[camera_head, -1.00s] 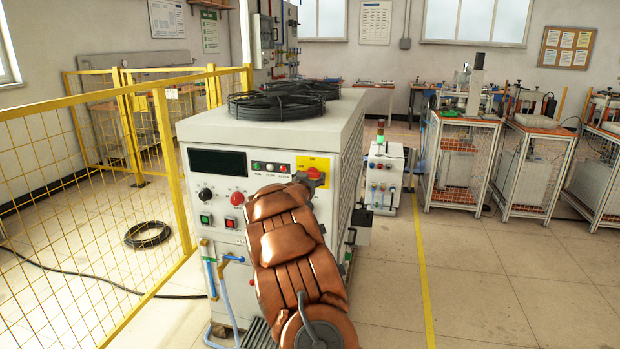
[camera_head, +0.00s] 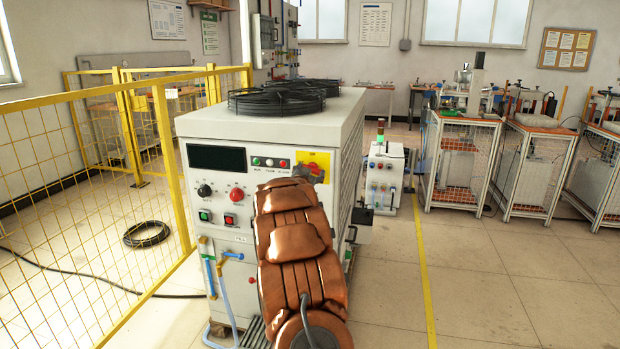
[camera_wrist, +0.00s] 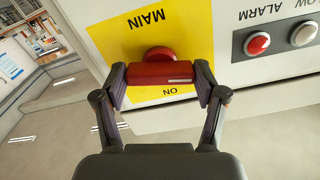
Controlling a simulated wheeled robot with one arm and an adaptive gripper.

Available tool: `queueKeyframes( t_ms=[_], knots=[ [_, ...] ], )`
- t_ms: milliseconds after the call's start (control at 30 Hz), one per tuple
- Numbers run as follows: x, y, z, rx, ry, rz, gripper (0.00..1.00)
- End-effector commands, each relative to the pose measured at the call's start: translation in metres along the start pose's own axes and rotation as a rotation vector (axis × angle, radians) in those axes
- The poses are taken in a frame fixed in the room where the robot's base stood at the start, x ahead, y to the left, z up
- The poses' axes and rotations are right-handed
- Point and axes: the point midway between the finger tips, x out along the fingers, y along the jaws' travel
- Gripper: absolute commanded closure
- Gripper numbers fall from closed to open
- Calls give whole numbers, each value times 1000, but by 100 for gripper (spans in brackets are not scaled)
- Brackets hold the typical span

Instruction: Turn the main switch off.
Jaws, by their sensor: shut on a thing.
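The main switch is a red rotary handle (camera_wrist: 160,72) on a yellow plate (camera_wrist: 135,33) marked MAIN and ON, upside down in the wrist view. The handle lies crosswise there, with a pale mark near its right end. My gripper (camera_wrist: 160,84) is shut on it, one finger at each end. In the head view the yellow plate (camera_head: 321,158) is at the upper right of the heater's front panel. My copper-coloured arm covers part of the panel, and my gripper (camera_head: 308,171) and the handle are largely hidden there.
The white heater cabinet (camera_head: 262,122) has a red knob (camera_head: 237,194), push buttons and lamps beside the switch. A yellow mesh fence (camera_head: 90,200) stands at the left. Floor to the right is open.

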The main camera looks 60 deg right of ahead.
Motion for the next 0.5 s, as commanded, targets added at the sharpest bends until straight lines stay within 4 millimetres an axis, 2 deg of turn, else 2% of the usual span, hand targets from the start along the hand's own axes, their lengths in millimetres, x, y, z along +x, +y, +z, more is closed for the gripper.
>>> queueKeyframes(
  t_ms=[33,500],
  knots=[
    [0,0,4,34,-1,-1,64],
    [0,-1,1,257,1,-2,64]
  ],
)
